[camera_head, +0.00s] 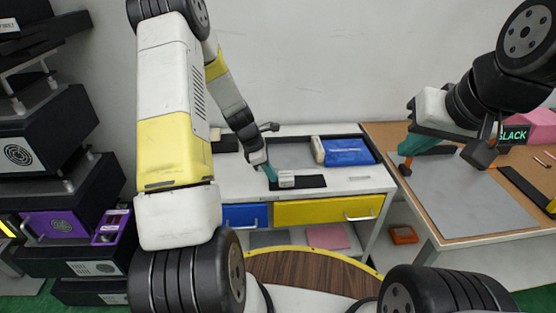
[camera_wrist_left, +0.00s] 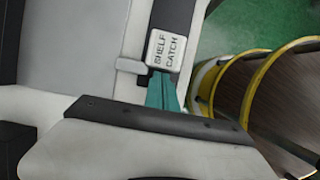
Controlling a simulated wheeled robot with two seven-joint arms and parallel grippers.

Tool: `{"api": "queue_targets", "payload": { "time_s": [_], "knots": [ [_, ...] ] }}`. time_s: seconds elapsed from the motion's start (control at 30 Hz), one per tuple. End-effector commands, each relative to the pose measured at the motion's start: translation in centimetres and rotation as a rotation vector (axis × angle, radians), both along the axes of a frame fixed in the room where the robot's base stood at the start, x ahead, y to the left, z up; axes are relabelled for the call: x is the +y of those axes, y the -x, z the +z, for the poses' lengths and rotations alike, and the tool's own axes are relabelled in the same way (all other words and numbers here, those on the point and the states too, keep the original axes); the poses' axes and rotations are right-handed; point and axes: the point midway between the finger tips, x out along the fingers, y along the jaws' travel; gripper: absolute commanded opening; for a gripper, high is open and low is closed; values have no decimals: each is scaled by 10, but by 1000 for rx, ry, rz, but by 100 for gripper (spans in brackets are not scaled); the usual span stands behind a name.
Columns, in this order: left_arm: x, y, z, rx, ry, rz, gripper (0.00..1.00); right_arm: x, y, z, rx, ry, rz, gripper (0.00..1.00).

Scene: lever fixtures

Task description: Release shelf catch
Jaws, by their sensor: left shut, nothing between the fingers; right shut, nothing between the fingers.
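The shelf catch (camera_head: 287,179) is a small white block on a black strip (camera_head: 312,182) near the front of the white cabinet top. In the left wrist view the catch (camera_wrist_left: 165,50) reads "SHELF CATCH". My left gripper (camera_head: 270,174) is shut, with its teal fingertips right beside the catch, on its left in the head view. In the left wrist view the shut fingertips (camera_wrist_left: 163,82) are at the block's lower edge; I cannot tell whether they touch it. My right gripper (camera_head: 404,167) is shut and empty over the right-hand table, away from the catch.
A blue packet (camera_head: 347,151) lies in a grey tray behind the catch. A yellow drawer (camera_head: 325,211) and a blue drawer (camera_head: 243,216) are below the cabinet top. The right-hand table carries a grey mat (camera_head: 475,205). Dark shelving with a purple box (camera_head: 55,224) stands at left.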

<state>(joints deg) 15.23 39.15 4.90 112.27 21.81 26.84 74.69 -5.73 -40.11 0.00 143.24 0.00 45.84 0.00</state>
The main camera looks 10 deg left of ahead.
Motion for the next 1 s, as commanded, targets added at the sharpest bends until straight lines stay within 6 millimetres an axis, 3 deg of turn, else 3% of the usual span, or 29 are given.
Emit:
{"api": "queue_targets", "payload": {
  "time_s": [0.13,0.3,0.47,0.83,1.0],
  "knots": [
    [-7,-2,0,0,0,-2,0,0,0,0,0,0,0,0],
    [-37,-9,0,1,0,-6,0,0,0,0,0,0,0,0],
    [-54,-15,0,0,1,-4,0,0,0,0,0,0,0,0],
    [-57,-16,1,-1,4,-3,0,0,0,0,0,0,0,0],
    [-49,-16,1,-2,3,-2,0,0,0,0,0,0,0,0]
  ]
}}
